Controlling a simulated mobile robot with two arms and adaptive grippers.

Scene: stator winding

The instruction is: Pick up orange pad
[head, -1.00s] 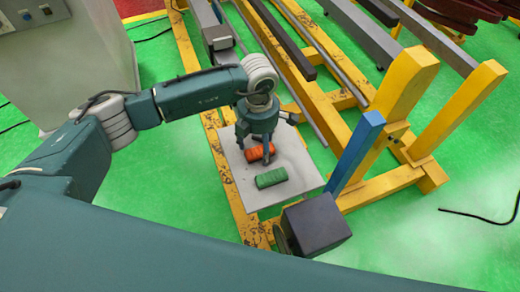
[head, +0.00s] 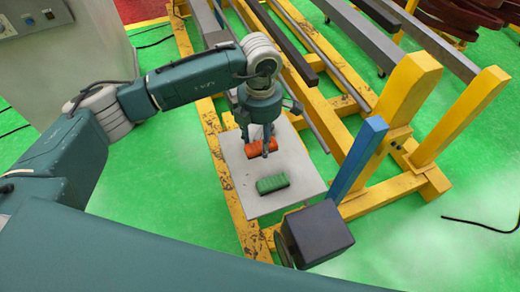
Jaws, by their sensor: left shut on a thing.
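The orange pad (head: 256,149) is at the far part of the grey plate (head: 236,172), partly hidden by my left gripper. My left gripper (head: 259,147) points down over it, with its fingers around the pad, and is shut on it. I cannot tell whether the pad touches the plate. A green pad (head: 272,184) lies on the plate in front of it, apart from the gripper. My right gripper is not in view.
The plate rests on a yellow frame (head: 217,150) with long metal bars. A blue post (head: 360,155) and a dark box (head: 318,232) stand to the right and front. A grey cabinet (head: 70,50) is at upper left. Green floor is open on the left.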

